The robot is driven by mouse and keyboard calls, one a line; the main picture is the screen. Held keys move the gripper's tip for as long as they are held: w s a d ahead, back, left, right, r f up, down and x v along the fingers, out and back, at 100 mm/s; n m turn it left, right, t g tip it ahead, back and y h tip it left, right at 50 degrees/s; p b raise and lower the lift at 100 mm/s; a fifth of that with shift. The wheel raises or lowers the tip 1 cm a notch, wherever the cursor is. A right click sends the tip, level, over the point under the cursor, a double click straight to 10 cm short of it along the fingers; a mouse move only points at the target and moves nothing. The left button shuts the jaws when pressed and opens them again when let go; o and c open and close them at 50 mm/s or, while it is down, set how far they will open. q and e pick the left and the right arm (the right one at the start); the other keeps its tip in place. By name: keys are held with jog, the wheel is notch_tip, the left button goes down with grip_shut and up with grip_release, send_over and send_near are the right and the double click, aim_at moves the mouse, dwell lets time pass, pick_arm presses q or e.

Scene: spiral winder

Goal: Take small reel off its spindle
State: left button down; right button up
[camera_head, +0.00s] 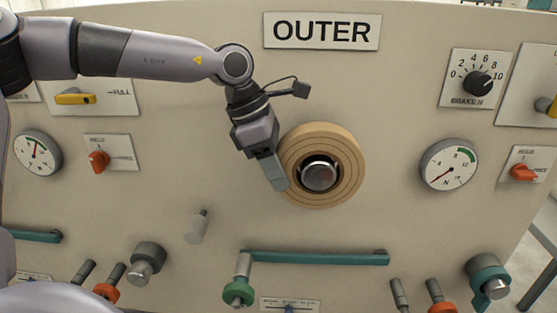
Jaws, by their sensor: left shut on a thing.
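The small reel (346,160) is a tan, round roll with ring lines. It sits around its spindle (319,175), whose dark, rounded metal end shows in the reel's centre, below the OUTER sign (321,31). My left gripper (277,178) comes in from the upper left and is shut on the reel's left rim. One finger shows in front of the rim; the other finger is hidden. My right gripper is not in view.
A brake knob (477,83) and a gauge (447,164) are on the panel at right. A grey peg (197,226) sticks out at lower left of the reel. A teal bar (318,258) runs below it.

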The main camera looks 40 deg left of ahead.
pick_arm(q)
jog(key=s+d+b, duration=0.1)
jog(key=s+d, duration=0.3)
jog(key=s, duration=0.3)
jog(key=s+d+r+b, duration=0.1)
jog(key=s+d, duration=0.4)
jog(key=s, duration=0.3)
jog(key=shift+s+d, duration=0.15)
jog(key=shift+d, duration=0.1)
